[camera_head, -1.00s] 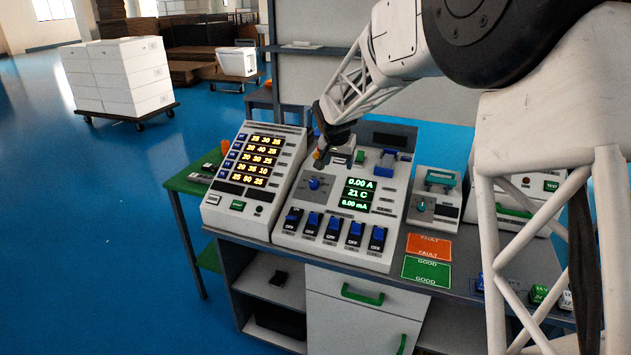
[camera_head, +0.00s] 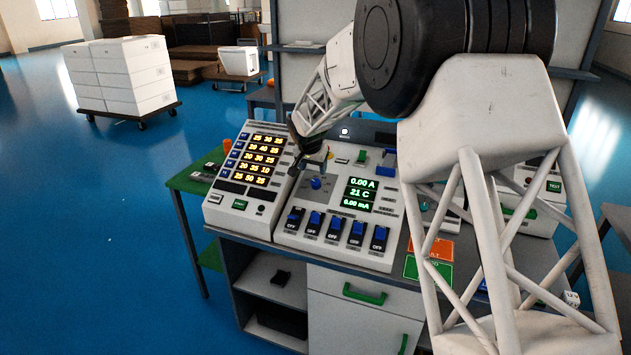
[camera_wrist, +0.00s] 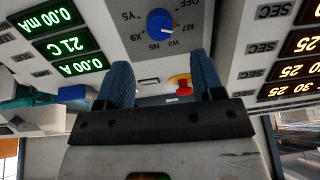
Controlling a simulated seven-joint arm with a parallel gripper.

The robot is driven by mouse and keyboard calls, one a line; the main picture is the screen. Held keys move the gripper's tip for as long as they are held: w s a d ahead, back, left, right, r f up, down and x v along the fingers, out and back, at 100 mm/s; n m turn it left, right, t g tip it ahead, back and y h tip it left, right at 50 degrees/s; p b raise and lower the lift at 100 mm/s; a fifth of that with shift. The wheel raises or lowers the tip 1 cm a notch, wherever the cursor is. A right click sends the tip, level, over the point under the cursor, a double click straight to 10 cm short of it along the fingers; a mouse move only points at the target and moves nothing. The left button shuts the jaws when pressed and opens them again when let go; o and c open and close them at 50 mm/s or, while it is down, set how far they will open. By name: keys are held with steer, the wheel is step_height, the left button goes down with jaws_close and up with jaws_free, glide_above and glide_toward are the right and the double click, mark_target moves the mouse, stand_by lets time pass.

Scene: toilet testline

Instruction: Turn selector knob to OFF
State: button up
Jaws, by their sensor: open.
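The selector knob (camera_head: 316,183) is a small blue dial on the upper left of the middle console. In the wrist view the knob (camera_wrist: 160,22) appears upside down among printed labels, including OFF, Y5, X9, N5, W2 and M7. A reddish-white mark on its edge appears to face the M7 side. My gripper (camera_head: 314,166) is over the console just above the knob in the head view. In the wrist view its two blue fingers (camera_wrist: 160,62) are spread and empty, with the knob beyond their tips. No contact with the knob shows.
A yellow-based red button (camera_wrist: 182,82) shows between my fingers. The left console (camera_head: 248,170) has lit number displays. Green displays (camera_head: 358,194) stand right of the knob, and a row of blue switches (camera_head: 335,228) is below. My arm hides much of the bench's right side.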

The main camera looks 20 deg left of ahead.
mark_target(315, 181)
steer(key=shift+x, duration=3.8)
steer(key=shift+c, duration=0.4)
steer(key=c, duration=0.9)
steer(key=shift+o, duration=0.3)
steer(key=shift+n, duration=0.4)
steer(key=n, duration=0.4)
steer(key=shift+a, duration=0.1)
steer(key=shift+n, duration=2)
